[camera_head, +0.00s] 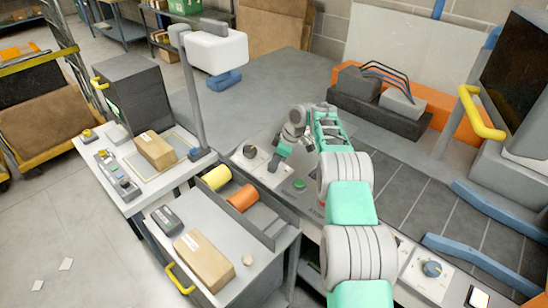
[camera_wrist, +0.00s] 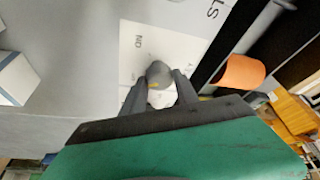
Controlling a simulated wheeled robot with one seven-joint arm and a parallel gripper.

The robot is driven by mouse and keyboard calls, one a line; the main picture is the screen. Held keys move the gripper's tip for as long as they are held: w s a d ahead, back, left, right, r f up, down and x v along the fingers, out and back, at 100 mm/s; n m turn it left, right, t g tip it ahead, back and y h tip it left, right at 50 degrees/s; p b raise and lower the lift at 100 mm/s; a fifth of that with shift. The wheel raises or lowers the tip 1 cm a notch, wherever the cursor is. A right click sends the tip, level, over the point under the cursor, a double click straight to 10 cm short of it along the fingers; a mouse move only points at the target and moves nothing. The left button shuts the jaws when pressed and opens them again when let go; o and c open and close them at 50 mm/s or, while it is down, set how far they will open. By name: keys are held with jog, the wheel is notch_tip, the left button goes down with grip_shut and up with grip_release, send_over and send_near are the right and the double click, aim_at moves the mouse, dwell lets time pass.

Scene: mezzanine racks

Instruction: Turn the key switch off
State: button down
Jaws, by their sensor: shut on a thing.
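The key switch (camera_wrist: 158,70) shows in the wrist view as a small grey rounded knob with a yellow mark, on a white label plate (camera_wrist: 135,42) with partly readable lettering. My gripper (camera_wrist: 161,82) has its two dark fingers on either side of the knob, shut on it. In the head view my gripper (camera_head: 273,166) reaches down to the grey control panel, and its fingers and arm hide the key switch there. The switch's exact setting cannot be told.
A black knob (camera_head: 250,151) and a green button (camera_head: 299,184) sit on the same panel near my gripper. Yellow (camera_head: 216,177) and orange (camera_head: 242,197) rolls lie in a tray in front. A cardboard box (camera_head: 204,258) lies on the cart at the front.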

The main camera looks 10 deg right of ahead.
jog(key=shift+n+p, duration=0.3)
jog(key=shift+n, duration=0.1)
jog(key=c, duration=0.9)
grip_release()
jog(key=shift+c, duration=0.2)
jog(key=p+v, duration=0.1)
jog(key=v, duration=0.6)
jog(key=shift+d+r, duration=0.2)
jog(key=shift+r, duration=0.1)
